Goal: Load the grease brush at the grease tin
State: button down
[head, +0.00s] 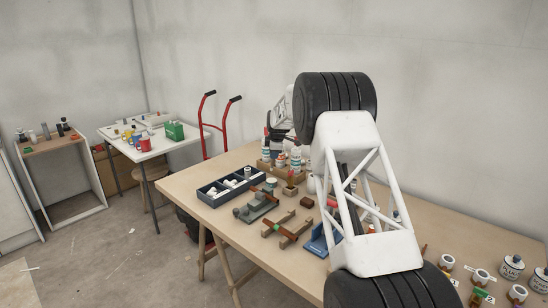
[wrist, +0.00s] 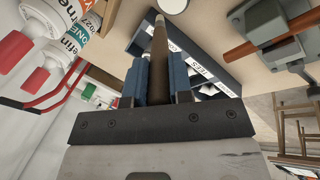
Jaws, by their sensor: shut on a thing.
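My gripper (wrist: 161,78) is shut on a brown, tapered, handle-like thing (wrist: 160,50) in the wrist view, which I take for the grease brush. Its bristles are not clear to me. The held thing stands between the two blue fingers and points to the top of the picture. A pale round shape (wrist: 172,5) shows at its far end, and I cannot tell whether it touches. In the head view my gripper (head: 273,133) is small and partly hidden by my arm, above the bottles. I cannot pick out the grease tin for certain.
A dark blue divided tray (head: 212,197) lies on the wooden table (head: 226,214), beside a grey clamp-like fixture (head: 258,206) with an orange-brown rod. White bottles (head: 280,159) stand in a wooden crate close to my gripper. Several labelled tins (head: 512,266) stand at the right end.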

jog(key=shift+r, duration=0.9)
jog(key=shift+s, duration=0.1)
